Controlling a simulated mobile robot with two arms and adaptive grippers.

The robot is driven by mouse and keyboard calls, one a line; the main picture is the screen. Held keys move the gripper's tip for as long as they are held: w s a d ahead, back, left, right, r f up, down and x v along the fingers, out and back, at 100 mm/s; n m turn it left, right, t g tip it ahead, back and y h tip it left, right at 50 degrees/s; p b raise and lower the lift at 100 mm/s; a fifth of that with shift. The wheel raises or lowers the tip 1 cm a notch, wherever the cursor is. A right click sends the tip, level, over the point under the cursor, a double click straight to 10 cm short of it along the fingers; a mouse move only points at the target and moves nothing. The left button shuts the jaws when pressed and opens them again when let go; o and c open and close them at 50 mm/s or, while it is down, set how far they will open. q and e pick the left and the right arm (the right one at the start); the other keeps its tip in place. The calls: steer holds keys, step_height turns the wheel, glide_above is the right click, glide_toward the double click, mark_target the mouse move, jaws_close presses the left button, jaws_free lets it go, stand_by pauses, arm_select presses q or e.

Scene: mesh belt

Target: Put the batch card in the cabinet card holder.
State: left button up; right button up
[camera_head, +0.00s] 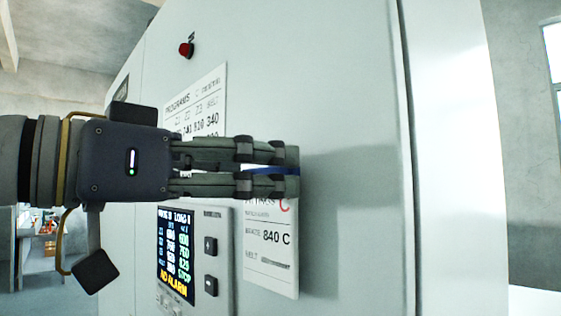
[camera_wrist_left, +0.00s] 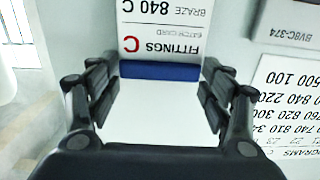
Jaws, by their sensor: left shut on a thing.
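The batch card (camera_head: 270,262) is a white sheet with a blue band and the print "FITTINGS C, BRAZE 840 C". It hangs upright below my left gripper (camera_head: 290,172), which is shut on it around the blue band. In the left wrist view the card (camera_wrist_left: 160,32) shows upside down between the two fingers of the left gripper (camera_wrist_left: 159,70). The card is close in front of the pale cabinet face (camera_head: 350,130); I cannot tell if they touch. The card holder cannot be made out; the card or gripper may hide it. My right gripper is not in view.
A control panel (camera_head: 222,262) with a lit display is left of the card. A white programs sheet (camera_head: 210,95) is on the cabinet, partly hidden by my gripper. A red lamp (camera_head: 186,50) sits higher up. The cabinet face right of the card is clear up to a vertical seam (camera_head: 408,150).

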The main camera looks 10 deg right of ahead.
mark_target(265, 223)
arm_select(q)
steer(key=shift+s+r, duration=0.1)
steer(key=shift+r, duration=0.05)
steer(key=shift+s+a+r, duration=0.1)
steer(key=shift+s+a, duration=0.2)
steer(key=shift+a, duration=0.3)
steer(key=shift+v, duration=1)
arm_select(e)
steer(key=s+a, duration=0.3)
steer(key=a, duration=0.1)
arm_select(q)
steer(key=f+b, duration=0.1)
steer(key=f, duration=0.1)
steer(key=f+b, duration=0.1)
steer(key=b, duration=0.1)
steer(key=f+b, duration=0.1)
steer(key=f, duration=0.1)
steer(key=shift+w+d+f+b, duration=0.2)
steer(key=shift+w+f+b, duration=0.1)
steer(key=shift+d+f, duration=0.1)
steer(key=shift+s, duration=0.1)
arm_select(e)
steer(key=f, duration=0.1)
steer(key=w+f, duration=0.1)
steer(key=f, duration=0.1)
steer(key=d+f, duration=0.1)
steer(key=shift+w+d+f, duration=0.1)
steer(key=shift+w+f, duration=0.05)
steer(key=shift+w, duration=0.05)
